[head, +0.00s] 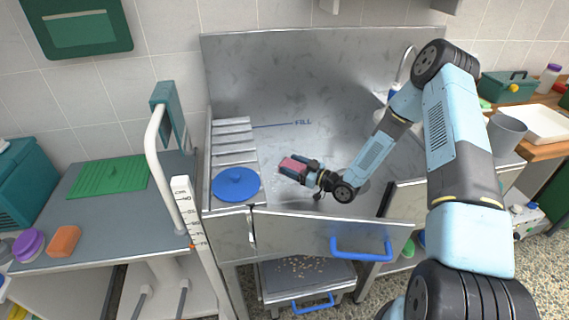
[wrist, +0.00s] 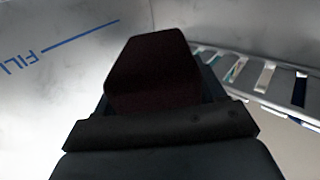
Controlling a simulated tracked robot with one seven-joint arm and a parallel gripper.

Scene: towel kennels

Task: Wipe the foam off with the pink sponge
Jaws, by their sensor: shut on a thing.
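The pink sponge (head: 292,165) is held in my gripper (head: 297,168), inside the steel tub (head: 320,85) in the head view. The gripper is shut on it. In the wrist view the sponge (wrist: 152,65) shows as a dark maroon block sticking out beyond the jaws, in shadow. Steel wall with a blue FILL line lies to its left there. I cannot make out any clear foam on the steel in either view. My arm hides part of the tub's right side.
A blue round lid (head: 236,184) lies by the slatted rack (head: 232,140) at the tub's left. The tub's front panel (head: 300,227) has a blue handle (head: 360,249). A curved white rail (head: 155,165) stands left. An orange block (head: 64,241) lies on the grey table (head: 120,220).

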